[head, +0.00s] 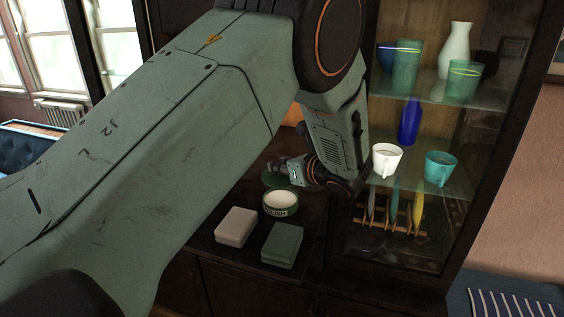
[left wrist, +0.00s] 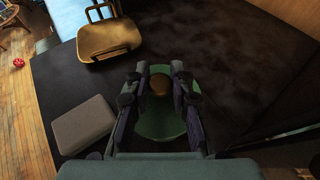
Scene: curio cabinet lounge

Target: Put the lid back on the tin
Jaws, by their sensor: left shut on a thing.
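The tin (head: 280,209) is round and green with a pale band of lettering, standing open on the dark cabinet top, its cream-coloured inside showing in the head view. My left gripper (head: 284,170) is just behind it, shut on the lid (head: 272,181), a flat green disc. In the left wrist view, the gripper's fingers (left wrist: 160,84) close around the lid's brass-coloured knob, with the green lid (left wrist: 158,124) spread beneath. The lid is apart from the tin's mouth, behind and slightly left in the head view. I cannot make out the tin in the left wrist view. My right gripper is not in view.
A cream box (head: 236,226) and a green box (head: 283,244) stand in front of the tin. A glass cabinet (head: 430,95) with vases, cups and a rack rises at the right. In the left wrist view, a brass-coloured handled object (left wrist: 108,40) stands near the far edge.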

